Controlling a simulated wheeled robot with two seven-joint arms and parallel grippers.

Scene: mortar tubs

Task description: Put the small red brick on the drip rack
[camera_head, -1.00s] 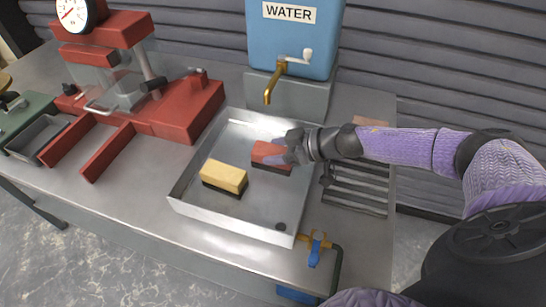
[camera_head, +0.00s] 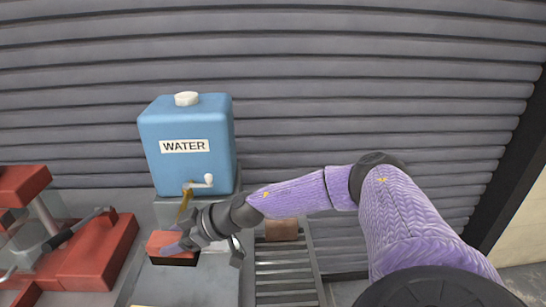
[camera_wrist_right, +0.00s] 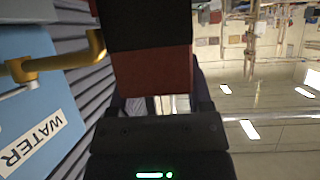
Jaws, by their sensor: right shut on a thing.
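The small red brick (camera_head: 170,241), with a dark lower part, is in my right gripper (camera_head: 177,246). The gripper is shut on it, over the back part of the metal tray (camera_head: 205,285); I cannot tell how high the brick is. In the right wrist view the brick (camera_wrist_right: 152,75) fills the space between the fingers, red near the gripper and black beyond. The drip rack (camera_head: 285,272), with metal bars, is to the right of the tray, partly cut off by the lower edge. My left gripper is not in view.
A blue water tank (camera_head: 187,150) with a brass tap (camera_head: 186,202) stands behind the tray. A brownish block (camera_head: 281,230) sits at the rack's back end. A red press (camera_head: 95,250) is at left. The ribbed wall (camera_head: 330,80) closes off the back.

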